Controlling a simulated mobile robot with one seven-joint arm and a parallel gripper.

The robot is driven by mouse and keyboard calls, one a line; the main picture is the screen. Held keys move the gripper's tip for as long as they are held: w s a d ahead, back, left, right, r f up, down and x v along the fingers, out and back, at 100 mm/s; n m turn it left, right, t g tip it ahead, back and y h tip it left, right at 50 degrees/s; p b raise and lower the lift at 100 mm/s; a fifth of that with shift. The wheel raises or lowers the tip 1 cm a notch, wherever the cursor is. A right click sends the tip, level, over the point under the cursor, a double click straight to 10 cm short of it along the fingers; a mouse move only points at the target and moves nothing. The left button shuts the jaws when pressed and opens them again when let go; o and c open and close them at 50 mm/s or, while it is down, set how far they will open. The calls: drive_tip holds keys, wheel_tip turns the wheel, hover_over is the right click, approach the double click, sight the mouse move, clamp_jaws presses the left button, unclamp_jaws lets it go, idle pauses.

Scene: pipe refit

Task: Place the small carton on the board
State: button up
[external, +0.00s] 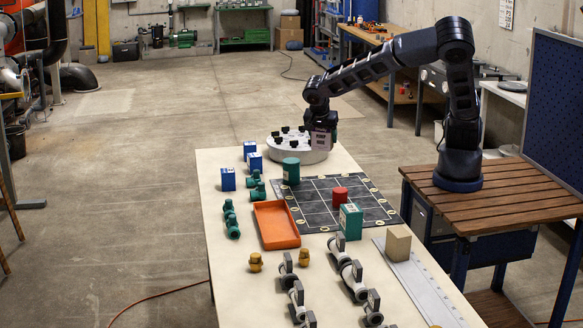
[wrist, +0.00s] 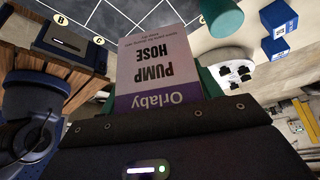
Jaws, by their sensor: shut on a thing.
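A carton (wrist: 157,75) with a white face, a purple band and the words "Orlaby PUMP HOSE" fills the middle of the wrist view. My gripper (external: 322,128) is shut on it. In the external view the carton (external: 319,141) hangs below my wrist, in front of the round white platform; its height above the table is hard to tell. The board (external: 318,206) is a dark grid with round yellow markers on the table, nearer the camera than my gripper. Part of the board also shows at the top of the wrist view (wrist: 115,20).
On the board stand a red can (external: 340,197) and, at its edges, a teal can (external: 291,171) and teal carton (external: 351,221). An orange tray (external: 276,225) lies left of it. The white platform (external: 285,150) bears black pieces. Blue cartons (external: 228,179), valves and a tan block (external: 398,243) stand around.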

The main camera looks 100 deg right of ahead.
drive_tip(key=s+d+r+m+g, duration=0.1)
drive_tip(key=s+d+m, duration=0.2)
drive_tip(key=s+d, duration=0.15)
drive_tip(key=shift+y, duration=0.4)
drive_tip(key=f, duration=1.2)
drive_tip(key=d+f, duration=0.1)
drive_tip(key=f, duration=0.5)
drive_tip(key=shift+f, duration=0.35)
drive_tip(key=o, duration=1)
drive_tip(key=shift+f, duration=0.1)
drive_tip(key=shift+w, duration=0.1)
